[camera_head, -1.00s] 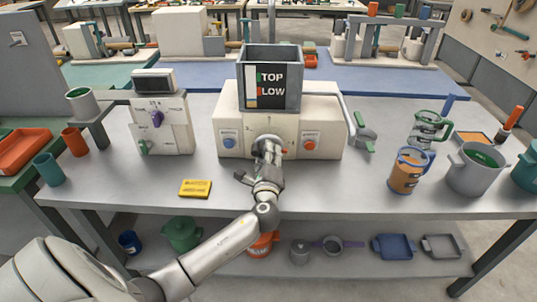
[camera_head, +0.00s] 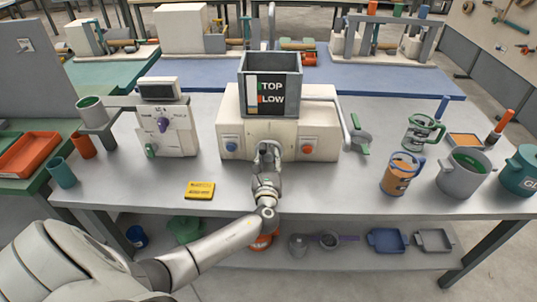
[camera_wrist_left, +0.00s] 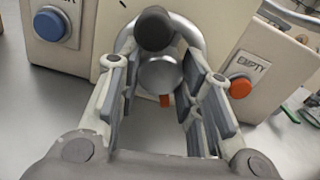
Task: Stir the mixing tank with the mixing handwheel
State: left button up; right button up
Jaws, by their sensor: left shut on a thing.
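The mixing handwheel (camera_wrist_left: 195,33) is a grey ring with a round metal hub and a dark knob, on the front of a cream machine (camera_head: 318,120). My left gripper (camera_head: 268,150) is at the machine's front between the two buttons and hides most of the wheel in the head view. In the left wrist view its fingers (camera_wrist_left: 162,90) stand on either side of the hub, shut on the handwheel. The grey tank (camera_head: 257,64) sits on top of the machine, with a panel reading "TOP" and "LOW" in part. Its inside contents cannot be made out. My right gripper is out of view.
A blue button (camera_head: 231,147) is left of the wheel and an orange button (camera_head: 307,149) marked "EMPTY" is right of it. A knobbed control box (camera_head: 170,138) stands left. A yellow block (camera_head: 200,190) lies in front. Pots and jars stand at right.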

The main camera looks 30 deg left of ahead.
pick_arm(q)
jog(key=m+p, duration=0.3)
jog(key=m, duration=0.1)
jog(key=shift+r+m, duration=0.15)
jog(key=shift+m, duration=0.25)
jog(key=shift+m+p, duration=1.3)
jog(key=shift+m, duration=0.8)
jog(key=shift+f, duration=0.2)
jog(key=o, duration=1)
jog(key=v, duration=1.2)
jog(key=shift+s, duration=0.15)
